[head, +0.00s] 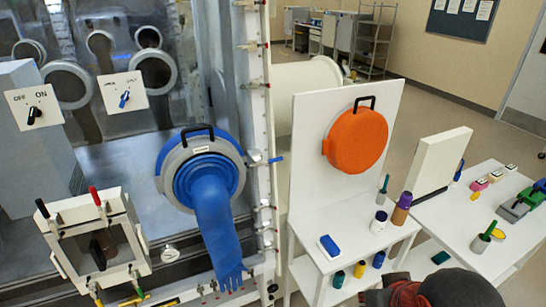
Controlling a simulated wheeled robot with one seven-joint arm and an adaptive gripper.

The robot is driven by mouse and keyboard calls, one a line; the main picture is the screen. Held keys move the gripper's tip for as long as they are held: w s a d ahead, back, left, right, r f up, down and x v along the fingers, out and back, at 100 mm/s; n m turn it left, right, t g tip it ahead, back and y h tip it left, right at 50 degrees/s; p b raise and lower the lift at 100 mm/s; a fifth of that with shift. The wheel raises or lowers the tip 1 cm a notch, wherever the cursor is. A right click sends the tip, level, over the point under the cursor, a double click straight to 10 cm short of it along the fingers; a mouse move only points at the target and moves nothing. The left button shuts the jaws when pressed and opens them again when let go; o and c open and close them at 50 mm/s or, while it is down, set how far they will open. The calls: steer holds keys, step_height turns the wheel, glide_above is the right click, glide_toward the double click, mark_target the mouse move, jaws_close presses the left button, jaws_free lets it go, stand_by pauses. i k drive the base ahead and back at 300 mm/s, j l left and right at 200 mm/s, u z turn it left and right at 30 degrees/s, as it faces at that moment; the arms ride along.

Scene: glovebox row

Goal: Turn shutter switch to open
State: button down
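A white switch plate (108,91) is on the glovebox front at the upper left, with a blue knob (125,99) that leans slightly to the upper right. Its two small labels are too blurred to read surely. A second white plate (15,105) to its left is marked OFF and ON and has a black knob (34,115). My gripper is not in view, so its state and its distance from the switches do not show.
A blue glove (212,215) hangs from a port below and right of the blue knob. White shelves (349,257) with bottles stand right. A dark rounded shape (455,290) is at the bottom edge.

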mark_target(125, 94)
steer(key=u, duration=1.3)
